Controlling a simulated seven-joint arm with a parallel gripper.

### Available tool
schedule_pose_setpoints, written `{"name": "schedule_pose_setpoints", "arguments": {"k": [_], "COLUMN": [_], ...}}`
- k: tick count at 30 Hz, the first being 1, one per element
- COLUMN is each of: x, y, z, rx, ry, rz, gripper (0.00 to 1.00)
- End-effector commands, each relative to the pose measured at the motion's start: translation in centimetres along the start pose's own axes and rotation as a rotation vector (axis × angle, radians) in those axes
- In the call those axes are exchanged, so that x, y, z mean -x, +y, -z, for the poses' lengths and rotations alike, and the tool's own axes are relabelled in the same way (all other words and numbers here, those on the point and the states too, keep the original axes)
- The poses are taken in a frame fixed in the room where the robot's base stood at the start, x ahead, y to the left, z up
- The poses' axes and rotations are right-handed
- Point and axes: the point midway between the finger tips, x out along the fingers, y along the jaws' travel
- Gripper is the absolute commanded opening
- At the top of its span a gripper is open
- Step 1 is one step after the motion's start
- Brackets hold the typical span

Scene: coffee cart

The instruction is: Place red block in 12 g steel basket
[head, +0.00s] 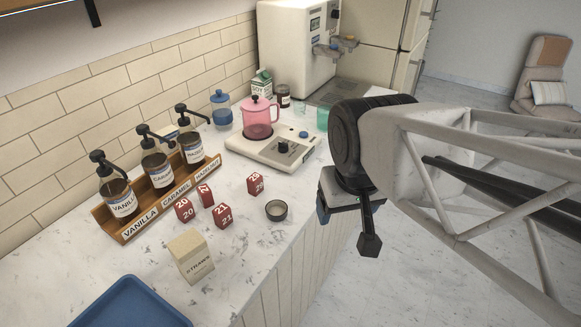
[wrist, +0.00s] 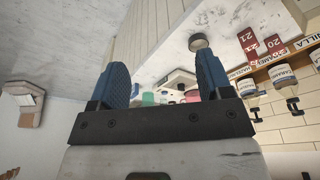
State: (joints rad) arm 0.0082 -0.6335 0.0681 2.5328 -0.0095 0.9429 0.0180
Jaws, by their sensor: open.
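Several red blocks with white numbers stand on the marble counter: one (head: 184,209) at left, one (head: 205,195) behind it, one (head: 223,215) in front, and one (head: 255,183) apart at right. A small dark round metal basket (head: 276,210) sits to their right, its inside looking empty. The wrist view shows the basket (wrist: 199,42) and red blocks (wrist: 249,42), (wrist: 273,46) beyond the fingers. My gripper (head: 346,226) hangs right of the basket, past the counter's edge in the picture. In the wrist view its blue-padded fingers (wrist: 161,65) are apart with nothing between them.
A wooden rack (head: 172,199) with syrup pump bottles stands along the wall. A stirrers box (head: 190,256) and blue tray (head: 130,304) are in front. Counter around the basket is clear.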

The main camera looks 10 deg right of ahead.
Motion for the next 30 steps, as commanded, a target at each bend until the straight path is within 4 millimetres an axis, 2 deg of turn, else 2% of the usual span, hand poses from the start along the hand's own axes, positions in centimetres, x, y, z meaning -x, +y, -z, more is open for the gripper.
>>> {"name": "schedule_pose_setpoints", "arguments": {"k": [8, 14, 20, 30], "x": [-0.1, -0.5, -1.6, -4.9], "y": [-0.1, -1.0, -3.0, -7.9], "z": [0.4, 2.3, 6.0, 12.9], "rx": [-0.01, -0.07, -0.192, -0.444], "ry": [-0.002, -0.019, -0.051, -0.12], "rz": [0.002, 0.013, 0.031, 0.047], "gripper": [0.72, 0.72, 0.72, 0.72]}}
